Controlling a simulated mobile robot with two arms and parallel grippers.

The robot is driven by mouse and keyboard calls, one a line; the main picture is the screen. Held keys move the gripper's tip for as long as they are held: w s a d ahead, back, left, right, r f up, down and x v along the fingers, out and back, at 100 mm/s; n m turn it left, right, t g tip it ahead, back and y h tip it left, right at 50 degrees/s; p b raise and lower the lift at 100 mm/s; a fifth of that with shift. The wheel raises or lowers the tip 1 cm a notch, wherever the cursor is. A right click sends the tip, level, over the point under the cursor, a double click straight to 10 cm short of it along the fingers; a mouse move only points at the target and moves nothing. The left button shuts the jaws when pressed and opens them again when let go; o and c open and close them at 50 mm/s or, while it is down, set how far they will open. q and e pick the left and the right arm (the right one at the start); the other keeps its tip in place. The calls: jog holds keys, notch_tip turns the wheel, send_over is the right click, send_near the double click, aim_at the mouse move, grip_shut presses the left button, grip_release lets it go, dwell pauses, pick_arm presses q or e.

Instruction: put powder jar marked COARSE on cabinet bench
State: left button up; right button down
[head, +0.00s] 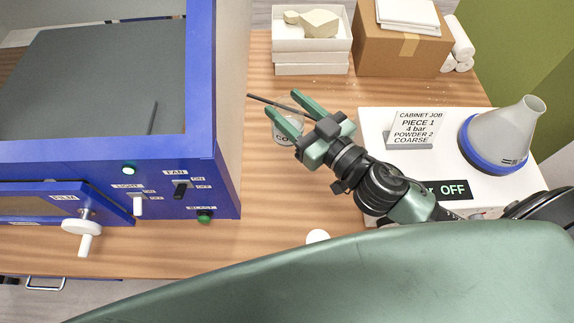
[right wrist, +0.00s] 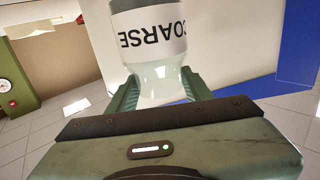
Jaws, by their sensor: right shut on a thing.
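The powder jar marked COARSE (right wrist: 150,42) is clear with a white label, which reads upside down in the right wrist view. My right gripper (right wrist: 158,88) is shut on it, one green finger on each side. In the head view the right gripper (head: 281,103) is over the wooden bench (head: 262,185), right of the blue cabinet (head: 228,110). Its near finger partly hides the jar (head: 284,139), with only "CO" readable. I cannot tell whether the jar touches the bench. My left gripper is out of view.
A white unit (head: 455,135) at right bears a job card (head: 413,128) and a grey cone with a blue base (head: 500,135). White trays (head: 311,55) and a cardboard box (head: 400,52) stand behind. A thin dark rod (head: 262,100) shows beside the gripper. Bench in front of the cabinet's right side is clear.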

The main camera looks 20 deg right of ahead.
jog(key=f+b, duration=0.1)
jog(key=f, duration=0.4)
jog(key=s+f+b, duration=0.1)
jog(key=f, duration=0.1)
jog(key=shift+d+f+b, duration=0.15)
jog(key=shift+f+b, duration=0.2)
jog(key=shift+f, duration=0.05)
jog(key=f+b, duration=0.4)
jog(key=f, duration=0.2)
jog(key=f+b, duration=0.5)
jog(key=shift+w+f, duration=0.2)
jog(key=shift+f, duration=0.2)
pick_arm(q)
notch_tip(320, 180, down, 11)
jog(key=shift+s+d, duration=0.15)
pick_arm(e)
jog(key=shift+r, duration=0.15)
jog(key=shift+f, duration=0.3)
jog(key=c, duration=0.6)
grip_release()
jog(key=shift+r, duration=0.1)
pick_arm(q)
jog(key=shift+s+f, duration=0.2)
